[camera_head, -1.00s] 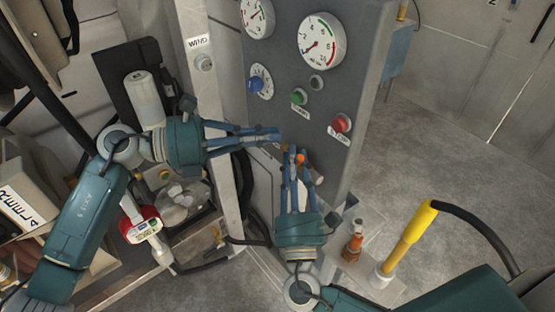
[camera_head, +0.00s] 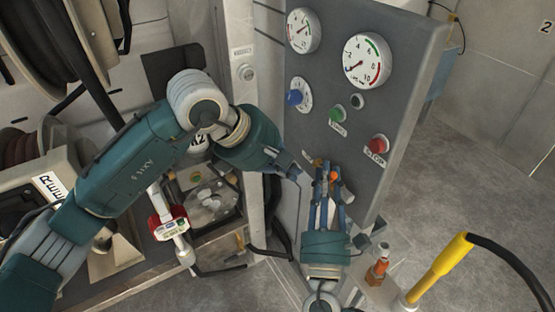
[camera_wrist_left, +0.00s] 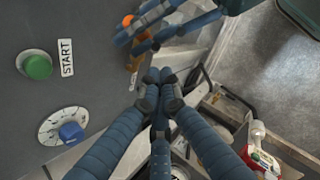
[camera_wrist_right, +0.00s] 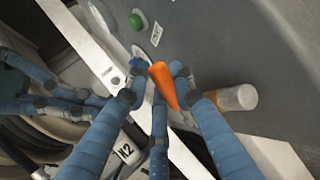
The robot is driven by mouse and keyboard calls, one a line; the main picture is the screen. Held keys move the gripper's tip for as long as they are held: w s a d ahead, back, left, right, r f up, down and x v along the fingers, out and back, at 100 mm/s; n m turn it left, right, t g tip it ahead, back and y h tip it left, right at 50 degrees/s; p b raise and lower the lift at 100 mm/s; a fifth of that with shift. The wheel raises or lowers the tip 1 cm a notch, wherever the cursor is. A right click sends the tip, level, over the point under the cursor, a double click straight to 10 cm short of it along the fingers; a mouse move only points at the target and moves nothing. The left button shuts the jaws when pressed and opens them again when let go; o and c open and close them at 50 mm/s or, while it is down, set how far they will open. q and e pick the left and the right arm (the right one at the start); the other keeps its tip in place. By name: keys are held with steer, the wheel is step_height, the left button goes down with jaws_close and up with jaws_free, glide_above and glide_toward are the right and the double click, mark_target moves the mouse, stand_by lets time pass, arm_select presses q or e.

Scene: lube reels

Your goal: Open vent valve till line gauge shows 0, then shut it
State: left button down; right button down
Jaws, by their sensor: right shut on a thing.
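The vent valve's orange handle (camera_wrist_right: 164,84) is at the lower left of the grey panel in the head view. My right gripper (camera_head: 326,170) is shut on this handle, which lies between its fingertips in the right wrist view. The larger gauge (camera_head: 366,60) has its needle toward the lower left, at the low end; the exact reading is too small to tell. A smaller gauge (camera_head: 303,30) is up and left of it. Its labels are unreadable, so I cannot tell which is the line gauge. My left gripper (camera_wrist_left: 160,82) is shut and empty, close beside the right gripper.
The panel (camera_head: 400,120) carries a blue knob (camera_head: 294,98), a green button (camera_head: 337,114) and a red button (camera_head: 379,145). A yellow handle (camera_head: 440,265) stands at the lower right. A shelf with a red-and-white device (camera_head: 168,222) is left.

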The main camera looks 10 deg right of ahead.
arm_select(q)
steer(key=shift+s+d+f, duration=0.1)
steer(key=shift+d+f, duration=0.25)
steer(key=shift+d, duration=0.4)
steer(key=shift+s+d+f, duration=0.1)
steer(key=shift+d+f, duration=0.3)
steer(key=shift+d, duration=0.4)
steer(key=shift+d+f, duration=0.35)
steer(key=shift+d, duration=0.4)
steer(key=shift+d, duration=0.1)
